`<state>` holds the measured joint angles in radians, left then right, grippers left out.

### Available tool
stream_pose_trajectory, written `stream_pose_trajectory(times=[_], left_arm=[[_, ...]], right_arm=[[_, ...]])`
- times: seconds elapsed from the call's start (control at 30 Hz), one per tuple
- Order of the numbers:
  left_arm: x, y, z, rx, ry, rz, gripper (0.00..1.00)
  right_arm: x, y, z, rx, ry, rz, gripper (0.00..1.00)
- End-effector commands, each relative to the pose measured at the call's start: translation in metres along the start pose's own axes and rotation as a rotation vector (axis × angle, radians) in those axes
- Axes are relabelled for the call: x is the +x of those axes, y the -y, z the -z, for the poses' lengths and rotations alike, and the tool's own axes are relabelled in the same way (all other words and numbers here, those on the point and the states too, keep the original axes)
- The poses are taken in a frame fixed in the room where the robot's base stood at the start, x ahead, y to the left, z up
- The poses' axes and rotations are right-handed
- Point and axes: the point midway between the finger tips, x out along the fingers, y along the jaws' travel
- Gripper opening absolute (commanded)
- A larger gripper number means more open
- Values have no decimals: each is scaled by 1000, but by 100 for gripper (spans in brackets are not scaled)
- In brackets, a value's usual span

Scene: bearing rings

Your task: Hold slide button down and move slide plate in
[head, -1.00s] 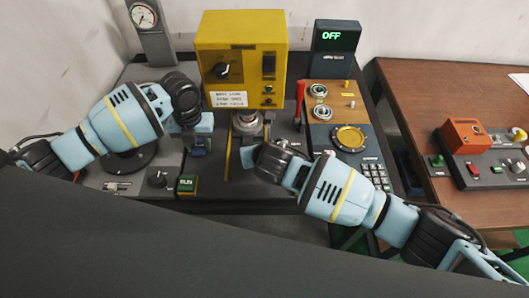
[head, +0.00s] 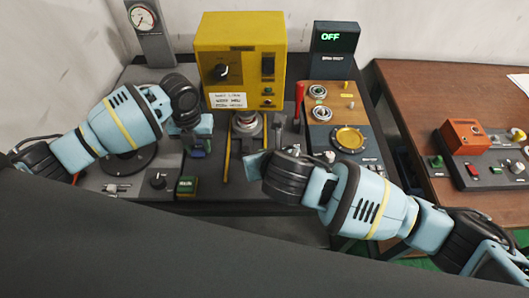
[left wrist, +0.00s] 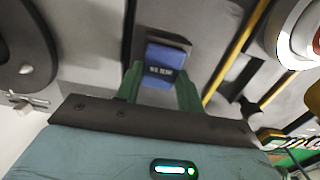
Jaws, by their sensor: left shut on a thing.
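My left gripper (head: 198,148) reaches down at the left of the yellow machine. In the left wrist view its green fingers (left wrist: 158,88) are shut on a blue block with a white label, which looks like the slide button (left wrist: 165,62). To the right lie two yellow rails (left wrist: 236,55) with a grey surface and a dark slot between them; I cannot tell for certain which part is the slide plate. My right gripper (head: 256,163) is low in front of the machine, beside the rails. Its fingers are mostly hidden by its wrist, so its opening does not show.
The yellow machine (head: 240,50) stands behind the rails, its spindle (head: 247,122) above them. A red lever (head: 299,100) and a panel with rings (head: 335,100) are at the right. A green button box (head: 187,186) sits at the front edge. A wooden table (head: 420,90) is further right.

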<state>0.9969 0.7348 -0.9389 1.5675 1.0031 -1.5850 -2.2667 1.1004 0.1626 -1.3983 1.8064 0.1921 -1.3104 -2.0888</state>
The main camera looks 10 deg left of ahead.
Motion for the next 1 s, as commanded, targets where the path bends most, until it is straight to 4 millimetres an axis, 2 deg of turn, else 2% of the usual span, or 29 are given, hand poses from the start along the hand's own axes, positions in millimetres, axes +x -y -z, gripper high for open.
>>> stream_pose_trajectory(times=[0.07, 0.1, 0.27, 0.53, 0.63, 1.0], left_arm=[[4, 0, 3, 2, -10, -3, 16], [4, 0, 3, 2, -10, -3, 43], [2, 0, 2, 1, -6, -2, 63], [0, 0, 0, 0, -2, 0, 63], [-6, 0, 0, 0, 0, 0, 63], [-62, 0, 0, 1, 0, 0, 63]], right_arm=[[1, 0, 1, 1, -2, 0, 0], [1, 0, 1, 1, -1, 0, 0], [1, 0, 1, 1, -1, 0, 0], [0, 0, 0, 0, 0, 0, 0], [0, 0, -1, 0, 1, 1, 0], [-4, 0, -6, -3, 9, 3, 0]])
